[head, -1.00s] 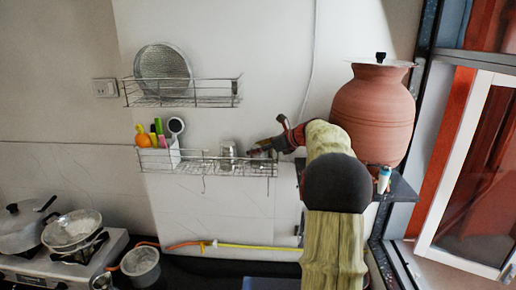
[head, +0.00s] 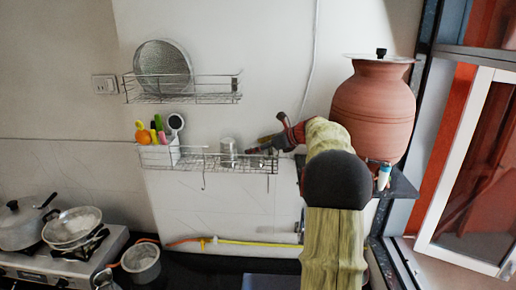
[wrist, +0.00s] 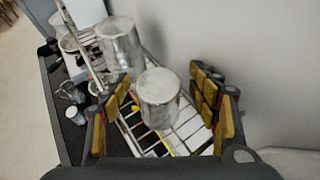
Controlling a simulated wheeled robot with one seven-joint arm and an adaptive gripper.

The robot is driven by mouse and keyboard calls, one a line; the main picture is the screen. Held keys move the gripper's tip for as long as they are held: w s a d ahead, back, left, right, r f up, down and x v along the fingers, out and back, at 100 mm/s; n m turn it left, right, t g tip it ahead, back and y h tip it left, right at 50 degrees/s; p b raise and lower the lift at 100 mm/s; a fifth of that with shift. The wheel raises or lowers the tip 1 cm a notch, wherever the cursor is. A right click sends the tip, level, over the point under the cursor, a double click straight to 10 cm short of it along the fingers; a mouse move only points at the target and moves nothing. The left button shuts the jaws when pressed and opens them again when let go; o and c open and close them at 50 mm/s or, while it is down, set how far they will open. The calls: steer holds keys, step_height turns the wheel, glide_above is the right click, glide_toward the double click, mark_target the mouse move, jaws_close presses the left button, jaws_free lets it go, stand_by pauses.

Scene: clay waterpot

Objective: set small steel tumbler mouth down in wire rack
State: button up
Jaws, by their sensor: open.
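The small steel tumbler (wrist: 158,97) stands in the lower wire rack (wrist: 187,133), between my gripper's open fingers in the wrist view. Its upward end looks like a flat, closed disc, so it appears mouth down. My gripper (wrist: 163,84) has padded fingers on either side of it, with visible gaps. In the head view my gripper (head: 262,144) is at the right end of the lower rack (head: 205,164), and hides most of the small tumbler there. A larger steel tumbler (head: 228,148) stands just left of it; it also shows in the wrist view (wrist: 121,48).
A white utensil holder (head: 160,155) fills the rack's left end. An upper rack (head: 190,97) holds a round steel plate (head: 162,68). A clay waterpot (head: 373,112) stands on a shelf right of my arm. The wall is close behind the rack.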

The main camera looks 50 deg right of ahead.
step_height(320, 180, up, 10)
stand_by(0.7)
stand_by(0.6)
steer(key=s+a+f+n+g+b, duration=0.25)
steer(key=a+f+n, duration=0.2)
steer(key=a, duration=0.75)
steer(key=s+a+f+n+g+y+b, duration=0.15)
steer(key=a+f+n+b, duration=0.35)
steer(key=a, duration=0.7)
steer(key=s+a+f+n+g+h+b, duration=0.1)
steer(key=s+a+f+n, duration=0.35)
steer(key=a, duration=0.75)
steer(key=s+a+f+n+b, duration=0.4)
steer(key=s+a+f+n, duration=0.4)
steer(key=s+f+n, duration=0.2)
steer(key=s+a+f+n+g+h+b, duration=0.1)
steer(key=s+a+f+n+b, duration=0.4)
steer(key=s+f+n, duration=0.6)
step_height(320, 180, down, 2)
steer(key=s+a, duration=0.2)
steer(key=shift+s+a+f+g, duration=0.15)
steer(key=shift+a+f+g, duration=0.05)
steer(key=shift+a+g, duration=0.15)
